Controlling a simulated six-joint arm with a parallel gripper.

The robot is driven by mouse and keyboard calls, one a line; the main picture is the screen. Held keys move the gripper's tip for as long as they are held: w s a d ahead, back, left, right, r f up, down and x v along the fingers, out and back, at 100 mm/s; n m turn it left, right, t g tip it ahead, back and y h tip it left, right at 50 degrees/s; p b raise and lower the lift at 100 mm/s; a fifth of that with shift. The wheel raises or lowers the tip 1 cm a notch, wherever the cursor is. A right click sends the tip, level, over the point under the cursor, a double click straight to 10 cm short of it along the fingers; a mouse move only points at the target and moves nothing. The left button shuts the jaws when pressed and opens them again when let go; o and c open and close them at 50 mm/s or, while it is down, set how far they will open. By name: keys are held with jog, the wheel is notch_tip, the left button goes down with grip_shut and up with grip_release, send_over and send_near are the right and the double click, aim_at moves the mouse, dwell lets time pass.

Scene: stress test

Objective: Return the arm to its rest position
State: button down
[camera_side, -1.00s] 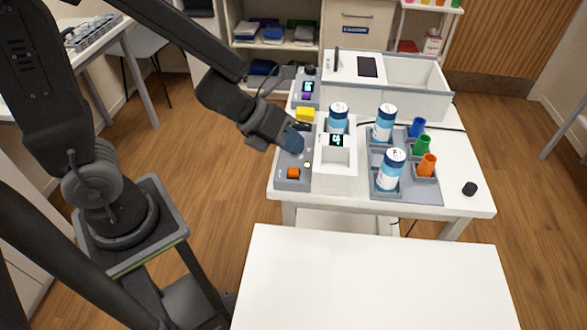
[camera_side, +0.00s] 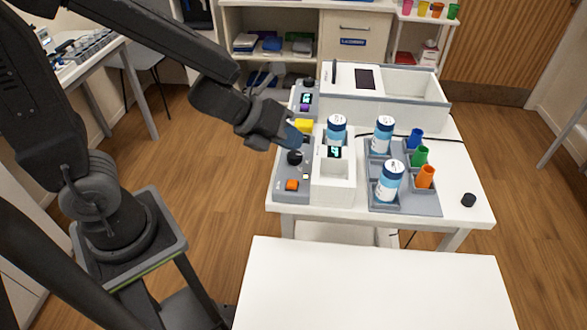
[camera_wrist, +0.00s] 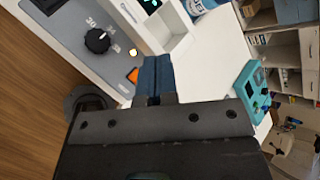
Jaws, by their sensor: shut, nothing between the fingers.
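My gripper (camera_side: 298,134) hangs over the left part of the white table (camera_side: 455,212), above the grey control panel (camera_side: 284,197). Its blue fingers are together with nothing between them; they also show closed in the wrist view (camera_wrist: 157,76). The black knob (camera_side: 295,158) on the panel is in plain sight just below the fingertips, and they look apart from it. The wrist view shows the knob (camera_wrist: 97,41) with a number scale, a small lit button (camera_wrist: 132,52) and an orange switch (camera_wrist: 133,75).
A white device with a blue-capped bottle (camera_side: 337,128) stands right of the panel. A grey tray (camera_side: 410,205) holds bottles and coloured cups. A large white box (camera_side: 430,88) stands behind. The front white table (camera_side: 370,285) is bare. Open floor lies left of the table.

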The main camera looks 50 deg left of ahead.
jog(key=s+a+r+n+t+y, duration=0.2)
jog(key=a+r+n+y, duration=0.45)
jog(key=n, duration=0.95)
jog(key=s+d+r+n+g+h, duration=0.2)
jog(key=s+n+g, duration=0.3)
jog(key=s+n, duration=0.6)
jog(key=n, duration=0.4)
jog(key=shift+s+d+r, duration=0.15)
jog(key=shift+d+r, duration=0.05)
jog(key=shift+r, duration=0.2)
